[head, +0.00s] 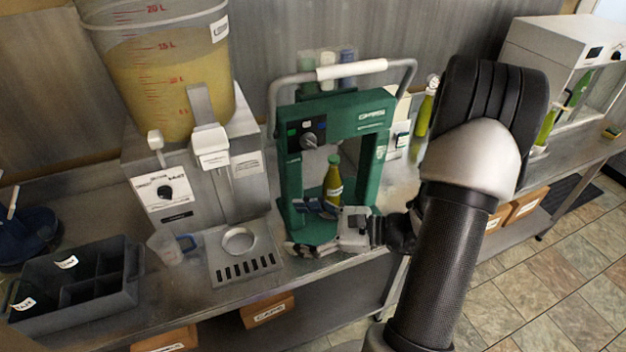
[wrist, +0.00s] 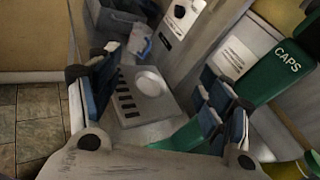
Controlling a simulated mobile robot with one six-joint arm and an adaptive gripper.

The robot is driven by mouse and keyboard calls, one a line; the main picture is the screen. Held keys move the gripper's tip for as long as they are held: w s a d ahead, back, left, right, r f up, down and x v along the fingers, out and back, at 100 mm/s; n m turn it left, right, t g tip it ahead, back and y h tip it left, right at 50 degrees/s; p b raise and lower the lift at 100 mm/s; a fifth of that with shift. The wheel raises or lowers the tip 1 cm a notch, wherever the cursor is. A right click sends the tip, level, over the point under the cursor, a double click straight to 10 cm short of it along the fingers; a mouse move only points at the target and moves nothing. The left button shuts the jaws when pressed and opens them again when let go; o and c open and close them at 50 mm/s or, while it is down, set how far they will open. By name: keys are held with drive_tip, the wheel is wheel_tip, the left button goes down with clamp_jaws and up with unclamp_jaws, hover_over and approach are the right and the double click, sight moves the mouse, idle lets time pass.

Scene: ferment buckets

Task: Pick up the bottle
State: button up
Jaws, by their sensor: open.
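A green bottle (head: 333,187) with a pale label and a green top stands upright inside the frame of the green capping machine (head: 292,180). Its lower end is partly hidden by my gripper. My gripper (head: 305,228) is open and reaches in from the right, low at the front of the machine. In the wrist view, the two blue-padded fingers of my gripper (wrist: 160,100) are spread wide with nothing held between them. I cannot make out the bottle in the wrist view. The machine (wrist: 285,68) shows there at the right, with CAPS lettering.
A filling station with a drip tray (head: 243,262) stands left of the machine, with a clear cup (head: 168,248) beside it. A dark divided crate (head: 75,285) is further left. Other bottles (head: 424,113) stand to the right, partly behind my arm.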

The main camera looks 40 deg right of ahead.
drive_tip(key=s+d+f+m+t+h, duration=0.1)
drive_tip(key=d+f+m+t+h, duration=0.5)
drive_tip(key=d, duration=0.4)
drive_tip(key=m+h+b, duration=0.1)
drive_tip(key=m+h, duration=0.5)
approach(337, 201)
drive_tip(key=w, duration=0.2)
drive_tip(key=w+b, duration=0.1)
drive_tip(key=w, duration=0.1)
drive_tip(key=w+d+b, duration=0.1)
drive_tip(key=w, duration=0.1)
drive_tip(key=shift+w, duration=0.4)
drive_tip(key=w+b, duration=0.1)
drive_tip(key=w, duration=0.4)
drive_tip(key=shift+w+r, duration=0.15)
drive_tip(key=shift+w, duration=0.1)
drive_tip(key=shift+w+d, duration=0.15)
drive_tip(key=shift+w, duration=0.25)
drive_tip(key=shift+r, duration=0.1)
drive_tip(key=shift+c, duration=0.4)
drive_tip(key=c, duration=1.5)
drive_tip(key=shift+c, duration=0.2)
